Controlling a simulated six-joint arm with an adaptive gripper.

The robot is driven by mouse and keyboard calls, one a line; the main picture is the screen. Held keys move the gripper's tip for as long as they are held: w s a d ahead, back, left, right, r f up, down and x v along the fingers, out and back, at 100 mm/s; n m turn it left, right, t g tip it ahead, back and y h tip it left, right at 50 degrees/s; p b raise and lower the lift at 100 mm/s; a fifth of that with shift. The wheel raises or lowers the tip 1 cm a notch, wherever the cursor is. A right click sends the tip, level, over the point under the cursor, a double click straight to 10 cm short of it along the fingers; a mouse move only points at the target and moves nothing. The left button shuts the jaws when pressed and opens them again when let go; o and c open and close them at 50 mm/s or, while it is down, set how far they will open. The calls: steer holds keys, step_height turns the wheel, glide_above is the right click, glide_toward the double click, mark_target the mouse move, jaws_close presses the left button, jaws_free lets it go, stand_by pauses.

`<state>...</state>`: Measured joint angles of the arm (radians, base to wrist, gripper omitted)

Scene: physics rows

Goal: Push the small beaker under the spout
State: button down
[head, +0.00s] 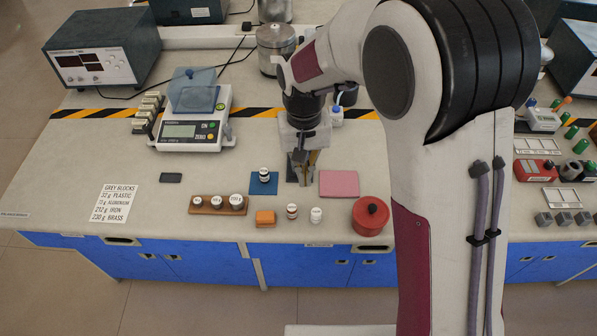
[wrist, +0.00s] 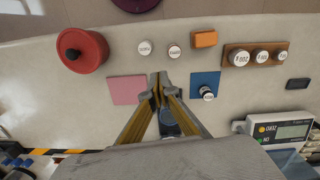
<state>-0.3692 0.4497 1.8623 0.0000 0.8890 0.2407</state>
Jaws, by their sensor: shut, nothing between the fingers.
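My gripper (head: 301,181) points down over the bench between a blue square mat and a pink square mat. In the wrist view its fingertips (wrist: 159,80) are together with nothing between them. I cannot pick out a small beaker or a spout for certain in either view. A metal canister (head: 276,48) stands at the back of the bench, behind my gripper, partly behind my arm; no spout is clear on it. A small white-and-blue bottle (head: 336,117) stands behind and right of my gripper. Part of the bench is hidden behind my arm.
The blue mat (head: 257,188) bears a small weight; the pink mat (head: 339,184) is bare. In front are a red pot (head: 371,216), an orange block (head: 265,218) and a wooden weight rack (head: 203,210). A scale (head: 180,135) stands left. Bench left of the blue mat is mostly clear.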

mark_target(298, 191)
steer(key=shift+m+t, duration=0.3)
steer(key=shift+m, duration=0.4)
steer(key=w, duration=0.1)
steer(key=w+a, duration=0.1)
steer(key=w, duration=0.1)
steer(key=shift+w+a+r, duration=0.3)
steer(key=shift+r, duration=0.05)
steer(key=f, duration=1)
steer(key=shift+w, duration=2)
steer(key=shift+w, duration=4.45)
